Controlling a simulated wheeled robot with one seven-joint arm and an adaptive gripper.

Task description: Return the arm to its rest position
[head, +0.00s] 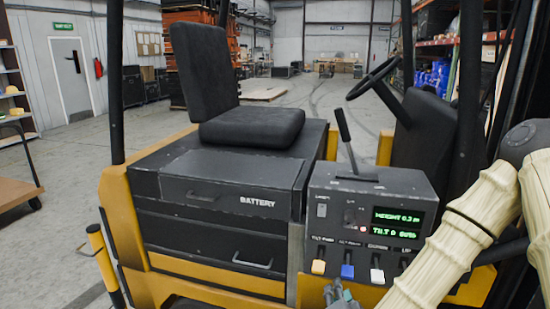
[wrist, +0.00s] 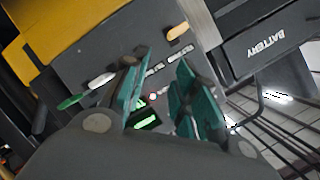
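My arm (head: 455,240), cream and jointed, comes in from the right in the head view and reaches down past the forklift's control panel. My gripper (head: 340,294) shows only partly at the bottom edge, in front of the panel and below its levers. In the wrist view my gripper (wrist: 160,75) has two teal finger pads standing apart, with the panel visible between them and nothing held. The dark control panel (head: 336,201) carries an orange lever (head: 318,267), a blue lever (head: 347,271) and a white lever (head: 377,275). A green lever (wrist: 70,101) shows in the wrist view.
The battery drawer (head: 230,190) is left of the panel. Open floor (head: 60,190) lies farther left.

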